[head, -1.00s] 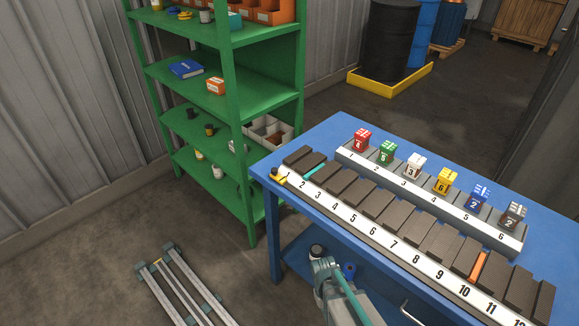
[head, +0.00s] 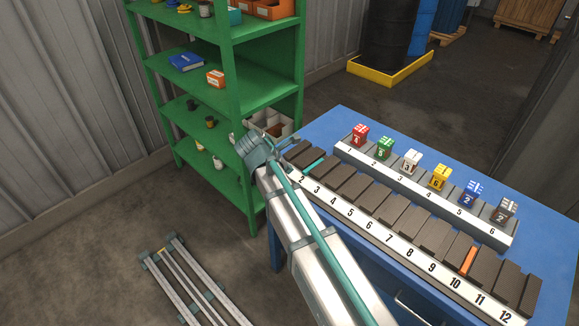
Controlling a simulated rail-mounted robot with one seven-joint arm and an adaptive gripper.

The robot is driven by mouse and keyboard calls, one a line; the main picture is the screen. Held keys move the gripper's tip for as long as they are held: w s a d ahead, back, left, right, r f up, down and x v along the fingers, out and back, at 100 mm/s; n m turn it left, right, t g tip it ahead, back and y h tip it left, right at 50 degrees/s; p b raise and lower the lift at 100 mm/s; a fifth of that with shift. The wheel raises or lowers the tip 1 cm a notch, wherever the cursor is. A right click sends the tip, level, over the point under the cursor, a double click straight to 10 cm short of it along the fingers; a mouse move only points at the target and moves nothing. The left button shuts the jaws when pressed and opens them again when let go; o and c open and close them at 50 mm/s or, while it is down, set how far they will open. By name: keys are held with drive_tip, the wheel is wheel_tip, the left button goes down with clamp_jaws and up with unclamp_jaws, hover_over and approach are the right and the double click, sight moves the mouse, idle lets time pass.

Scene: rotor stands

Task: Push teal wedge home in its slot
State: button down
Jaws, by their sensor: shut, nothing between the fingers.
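The teal wedge (head: 315,164) is a thin strip near the far left end of the long numbered rack (head: 378,232). It lies between dark blocks, close to the label 2. I cannot tell from here how deep it sits. My arm reaches up from the bottom of the head view to the rack's left end. Its visible end is a grey-teal joint left of the rack, seen in front of the green shelf.
An orange wedge (head: 468,260) sits in the same rack near label 10. Behind it, a shorter rack (head: 425,192) carries several coloured numbered cubes. Both racks stand on a blue table (head: 335,117). A green shelf (head: 262,98) stands close to the table's left side.

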sight(306, 170)
drive_tip(key=shift+w+d+f+n+b, duration=0.55)
drive_tip(key=shift+f+b, duration=0.3)
drive_tip(key=shift+f, duration=0.05)
drive_tip(key=shift+w+d+f+n+b, duration=0.5)
drive_tip(key=shift+w+f+n+b, duration=0.1)
drive_tip(key=shift+f+b, duration=0.3)
drive_tip(key=shift+w+d+f+n+b, duration=0.5)
drive_tip(key=shift+d+f+n+b, duration=0.05)
drive_tip(key=shift+f+b, duration=0.35)
drive_tip(key=shift+w+d, duration=0.1)
drive_tip(key=shift+w+d+p, duration=0.4)
drive_tip(key=shift+w+d, duration=0.15)
drive_tip(key=shift+w, duration=0.15)
drive_tip(key=shift+w+d, duration=0.2)
drive_tip(key=shift+w, duration=0.05)
drive_tip(key=shift+w+d, duration=0.25)
drive_tip(key=shift+p, duration=0.3)
